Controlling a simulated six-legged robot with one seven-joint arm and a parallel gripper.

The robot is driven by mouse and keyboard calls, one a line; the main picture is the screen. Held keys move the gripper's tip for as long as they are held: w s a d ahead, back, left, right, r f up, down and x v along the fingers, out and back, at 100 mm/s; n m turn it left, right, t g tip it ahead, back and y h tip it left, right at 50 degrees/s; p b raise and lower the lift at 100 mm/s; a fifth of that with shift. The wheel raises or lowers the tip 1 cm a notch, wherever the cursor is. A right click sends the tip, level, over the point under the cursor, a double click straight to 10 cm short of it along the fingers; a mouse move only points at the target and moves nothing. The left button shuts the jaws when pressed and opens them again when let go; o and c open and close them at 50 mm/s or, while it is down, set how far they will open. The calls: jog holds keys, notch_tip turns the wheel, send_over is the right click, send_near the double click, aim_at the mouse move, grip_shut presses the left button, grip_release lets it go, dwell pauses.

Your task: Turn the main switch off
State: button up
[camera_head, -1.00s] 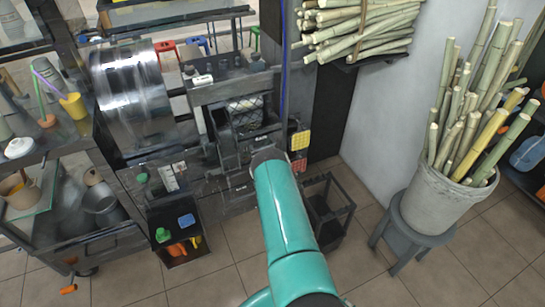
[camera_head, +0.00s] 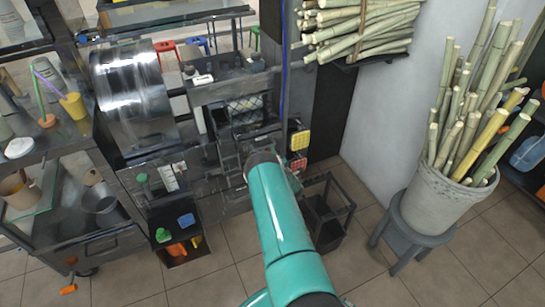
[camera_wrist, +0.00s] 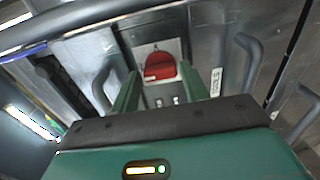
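A red switch-like part (camera_wrist: 159,66) sits on a pale plate set in a grey metal panel (camera_wrist: 95,58) in the wrist view. Its lettering and exact setting are too small to tell. My gripper (camera_wrist: 157,84) is open, with one green finger on each side of the red part in the picture. The fingers look empty, and I cannot tell whether they touch it. In the head view, my teal arm reaches to the front of the press (camera_head: 232,95) and hides the gripper's fingers and the red part.
Grey bar handles (camera_wrist: 247,60) flank the panel. A steel drum (camera_head: 132,90) stands left of the press. A black rack (camera_head: 325,205) stands on the floor to the right. A grey stool (camera_head: 412,235) carries a bucket of cane (camera_head: 437,200). The front floor is mostly clear.

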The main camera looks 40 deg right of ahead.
jog(key=shift+o, duration=1.1)
jog(key=v, duration=1.3)
jog(key=shift+s+a, duration=0.15)
jog(key=shift+s, duration=0.2)
jog(key=shift+r, duration=0.1)
